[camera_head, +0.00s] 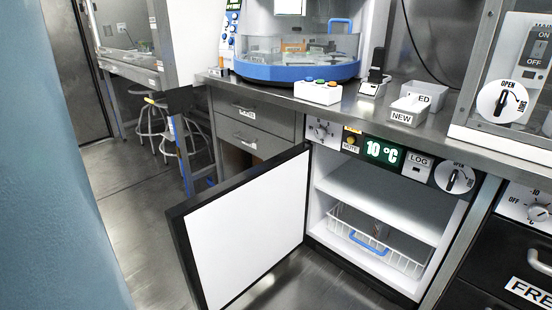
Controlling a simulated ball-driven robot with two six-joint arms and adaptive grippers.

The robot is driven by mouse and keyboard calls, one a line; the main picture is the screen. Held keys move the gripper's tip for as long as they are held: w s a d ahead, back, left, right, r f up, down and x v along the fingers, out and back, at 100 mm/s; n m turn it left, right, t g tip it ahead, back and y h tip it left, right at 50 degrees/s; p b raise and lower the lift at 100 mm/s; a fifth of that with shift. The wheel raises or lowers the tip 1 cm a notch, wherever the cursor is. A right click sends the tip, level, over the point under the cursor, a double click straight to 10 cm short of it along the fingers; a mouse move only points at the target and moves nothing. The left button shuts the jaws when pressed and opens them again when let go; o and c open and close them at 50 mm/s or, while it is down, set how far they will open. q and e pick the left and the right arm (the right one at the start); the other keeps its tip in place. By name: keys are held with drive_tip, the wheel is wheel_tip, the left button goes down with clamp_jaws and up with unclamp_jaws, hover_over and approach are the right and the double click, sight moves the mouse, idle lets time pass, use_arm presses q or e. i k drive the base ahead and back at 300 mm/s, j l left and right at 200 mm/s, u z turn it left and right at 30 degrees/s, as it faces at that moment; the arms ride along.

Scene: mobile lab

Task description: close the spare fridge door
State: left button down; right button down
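The spare fridge (375,205) is under the steel counter, right of centre. Its door (247,232) stands wide open, swung out to the left, with its white inner face and black edge showing. Inside are a white shelf and a white wire basket (375,240) with a blue handle. The panel above reads 10 °C on a green display (383,151) and has a dial (455,180) at its right end. Neither of my grippers is in view.
A steel counter (345,117) runs above the fridge, carrying a blue-based machine (297,69), a button box (318,92) and small trays. Drawers (252,112) are behind the door. Stools stand at the back left. A blue surface fills the left edge. Floor left of the door is clear.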

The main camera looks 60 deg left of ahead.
sight(228, 237)
drive_tip(key=k+j, duration=0.1)
drive_tip(key=j, duration=0.4)
drive_tip(key=k+j, duration=0.1)
drive_tip(key=j, duration=0.45)
drive_tip(key=k+j, duration=0.1)
drive_tip(key=j, duration=0.4)
drive_tip(key=k+j, duration=0.1)
drive_tip(key=j, duration=0.45)
drive_tip(key=k+j, duration=0.1)
drive_tip(key=j, duration=0.4)
drive_tip(key=k+j, duration=0.1)
drive_tip(key=j, duration=0.45)
